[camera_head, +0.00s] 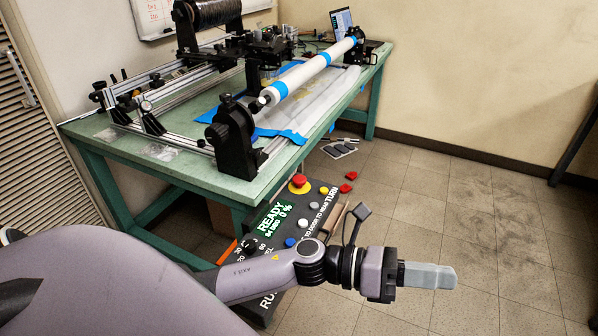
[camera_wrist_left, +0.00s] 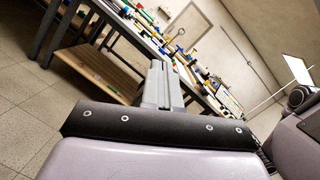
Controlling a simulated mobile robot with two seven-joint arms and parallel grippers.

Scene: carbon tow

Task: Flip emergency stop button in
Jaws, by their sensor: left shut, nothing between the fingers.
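The emergency stop button (camera_head: 299,181) is a red knob on a yellow base at the far end of the black control panel (camera_head: 318,207). A green READY display (camera_head: 270,215) is below it on the panel. My left gripper (camera_head: 442,276) is in front and to the right of the panel, clear of the button, with its fingers pointing right. Its fingers are shut and empty; they also show in the left wrist view (camera_wrist_left: 160,85). My left arm hides the lower part of the panel. The button cannot be made out in the left wrist view. My right gripper is not in view.
A green workbench (camera_head: 200,168) with a winding machine and a white roller (camera_head: 310,70) stands behind the panel. Red pieces (camera_head: 347,188) show beside the panel's far right edge. The tiled floor (camera_head: 480,210) to the right is open.

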